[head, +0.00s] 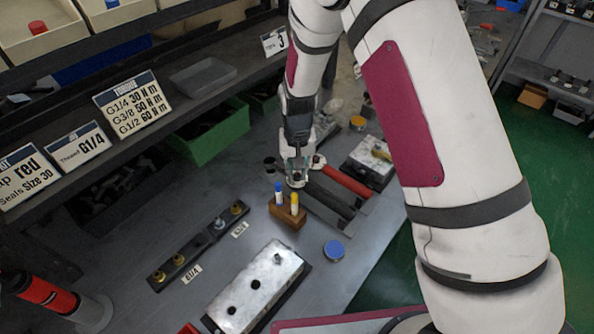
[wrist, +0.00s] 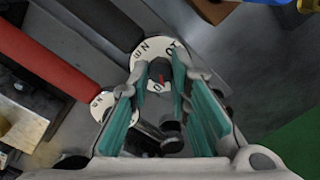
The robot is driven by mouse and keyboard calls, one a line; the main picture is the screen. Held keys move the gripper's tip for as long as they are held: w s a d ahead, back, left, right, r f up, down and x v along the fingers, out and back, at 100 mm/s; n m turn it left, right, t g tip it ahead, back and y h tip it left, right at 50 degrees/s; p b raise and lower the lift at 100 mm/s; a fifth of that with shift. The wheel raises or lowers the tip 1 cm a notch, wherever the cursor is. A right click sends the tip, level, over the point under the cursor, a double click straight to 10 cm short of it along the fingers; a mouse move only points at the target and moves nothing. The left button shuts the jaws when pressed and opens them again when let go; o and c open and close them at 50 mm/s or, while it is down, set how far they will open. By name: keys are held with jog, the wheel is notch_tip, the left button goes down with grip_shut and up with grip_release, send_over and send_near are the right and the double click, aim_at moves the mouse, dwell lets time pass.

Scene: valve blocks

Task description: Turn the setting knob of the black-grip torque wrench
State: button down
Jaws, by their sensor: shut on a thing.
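The black-grip torque wrench (head: 328,207) lies in the middle of the bench, beside a red-grip wrench (head: 342,180). In the wrist view, a white lettered dial (wrist: 143,49) surrounds the small dark setting knob (wrist: 160,71), which has a red mark. The teal-padded fingers of my gripper (wrist: 161,72) are shut on this knob, one on each side. The red-grip wrench's dial (wrist: 100,103) shows to the left. The knob is hidden by the fingers in the head view.
A wooden block (head: 287,212) with blue-topped and yellow-topped bottles stands close in front of my gripper. A metal valve block (head: 257,284) and a blue-lidded tin (head: 333,250) are nearer. A label card on the shelf (head: 132,103) lists torque values, including G1/4 30 N m.

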aim_at(298, 175)
jog(key=n+b, duration=0.1)
jog(key=n, duration=0.3)
jog(key=shift+n+b, duration=0.4)
jog(key=shift+n, duration=1.3)
jog(key=c, duration=1.8)
grip_release()
jog(key=shift+o, duration=0.2)
notch_tip(298, 175, up, 12)
